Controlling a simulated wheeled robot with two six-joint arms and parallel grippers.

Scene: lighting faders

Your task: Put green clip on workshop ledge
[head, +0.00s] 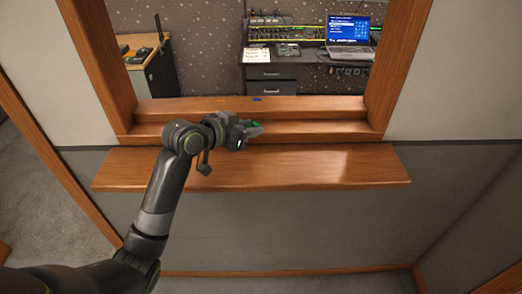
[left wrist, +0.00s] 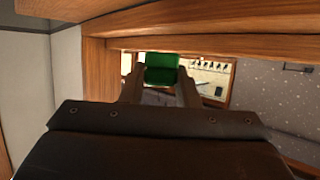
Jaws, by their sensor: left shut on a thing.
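The green clip (head: 254,127) is at the tip of my left gripper (head: 246,129) in the head view. My left gripper is shut on it, just above the wooden sill of the window opening. In the left wrist view the green clip (left wrist: 161,68) sits between the two fingertips (left wrist: 161,82). The wooden ledge (head: 320,168) juts out below the window, on the near side, and its top is bare. I cannot tell whether the clip touches the sill. My right gripper is not in view.
The window frame's wooden posts (head: 99,60) and (head: 398,62) stand on both sides. A small blue thing (head: 257,99) lies on the upper sill. Beyond the opening are a laptop (head: 348,36), a mixing desk (head: 288,33) and dark drawers (head: 270,80).

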